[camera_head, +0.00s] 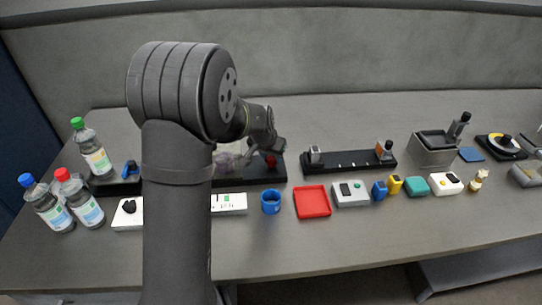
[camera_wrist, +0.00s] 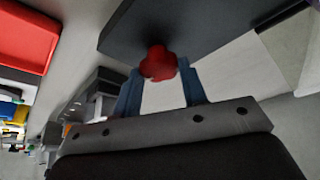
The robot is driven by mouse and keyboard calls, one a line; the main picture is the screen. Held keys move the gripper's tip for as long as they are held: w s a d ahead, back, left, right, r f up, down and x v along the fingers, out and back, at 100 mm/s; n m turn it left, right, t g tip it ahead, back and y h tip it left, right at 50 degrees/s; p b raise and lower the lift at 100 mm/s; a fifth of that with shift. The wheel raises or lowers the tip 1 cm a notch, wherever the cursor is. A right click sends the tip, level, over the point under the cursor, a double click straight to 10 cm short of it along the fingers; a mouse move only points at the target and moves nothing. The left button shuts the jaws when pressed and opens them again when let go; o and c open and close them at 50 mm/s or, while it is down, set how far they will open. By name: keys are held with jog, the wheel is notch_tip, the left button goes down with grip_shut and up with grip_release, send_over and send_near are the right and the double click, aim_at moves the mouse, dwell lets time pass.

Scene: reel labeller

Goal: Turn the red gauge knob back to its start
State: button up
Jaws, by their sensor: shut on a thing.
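The red knob (camera_head: 271,161) stands on the right end of a dark base (camera_head: 262,174), partly behind my arm in the head view. In the wrist view the lobed red knob (camera_wrist: 157,60) sits at the edge of the dark base (camera_wrist: 195,25). My gripper (camera_wrist: 160,72) has its two blue-grey fingers on either side of the knob and is shut on it. In the head view my gripper (camera_head: 277,146) is just above the knob, its fingers hard to make out. The knob's turn angle and any scale marks cannot be read.
A blue cup (camera_head: 271,201), a red tray (camera_head: 312,202) and a white box (camera_head: 229,203) stand in front. A long black rail (camera_head: 350,161) lies right of the base. Bottles (camera_head: 91,150) stand at the left. The table behind the rail is clear.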

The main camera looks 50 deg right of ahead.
jog(key=n+t, duration=0.1)
jog(key=n, duration=0.4)
jog(key=shift+s+d+t+y, duration=0.1)
jog(key=shift+s+t+y, duration=0.1)
jog(key=shift+t+y, duration=0.15)
jog(key=n+t+y, duration=0.1)
jog(key=n, duration=0.3)
jog(key=shift+d, duration=0.15)
jog(key=n+y, duration=0.1)
jog(key=n, duration=0.2)
jog(key=n+y, duration=0.1)
jog(key=n, duration=0.1)
jog(key=shift+s+d+n+t+y, duration=0.1)
jog(key=shift+d+n+t+y, duration=0.15)
jog(key=shift+n+t, duration=0.15)
jog(key=shift+n+g+y, duration=0.25)
jog(key=shift+n+y, duration=0.65)
jog(key=shift+n, duration=1.4)
jog(key=o, duration=1)
jog(key=shift+c, duration=0.2)
